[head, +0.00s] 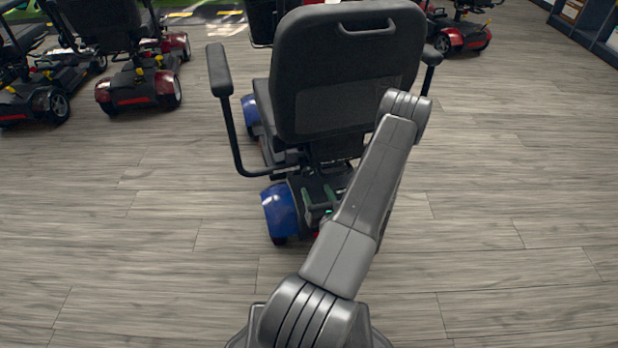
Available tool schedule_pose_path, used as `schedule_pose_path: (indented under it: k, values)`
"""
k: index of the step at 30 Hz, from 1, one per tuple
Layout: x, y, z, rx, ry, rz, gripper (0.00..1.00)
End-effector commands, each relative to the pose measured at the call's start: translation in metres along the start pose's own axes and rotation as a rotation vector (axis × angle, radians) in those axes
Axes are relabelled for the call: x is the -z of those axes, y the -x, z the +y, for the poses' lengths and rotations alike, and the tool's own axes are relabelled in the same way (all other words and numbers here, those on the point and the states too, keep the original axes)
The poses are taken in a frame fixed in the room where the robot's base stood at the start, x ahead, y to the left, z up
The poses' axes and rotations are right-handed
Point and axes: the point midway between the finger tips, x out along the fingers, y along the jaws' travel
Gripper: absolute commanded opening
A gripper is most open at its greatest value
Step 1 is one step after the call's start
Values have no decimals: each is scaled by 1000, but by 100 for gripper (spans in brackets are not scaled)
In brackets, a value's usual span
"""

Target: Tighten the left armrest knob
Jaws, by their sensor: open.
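A blue scooter with a black seat (345,75) stands ahead of me, its back towards me. Its left armrest (219,70) is raised on a bent black tube (236,140) that runs in under the seat. I cannot make out the knob; the area where the tube meets the seat frame (290,168) is dark and small. My forearm hides part of the scooter's right rear.
The scooter's blue rear fender (279,209) is close to the left of my gripper. The right armrest (432,57) is beyond my arm. Red scooters (137,88) stand at the back left and another (462,36) at the back right. The wood-look floor (120,240) is clear around.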

Motion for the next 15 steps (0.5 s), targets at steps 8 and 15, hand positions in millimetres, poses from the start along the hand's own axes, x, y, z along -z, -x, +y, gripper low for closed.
schedule_pose_path:
  k: [8,15]
  values:
    - [0,-54,1,-4,2,-3,56]
    - [0,-75,0,-1,0,-1,56]
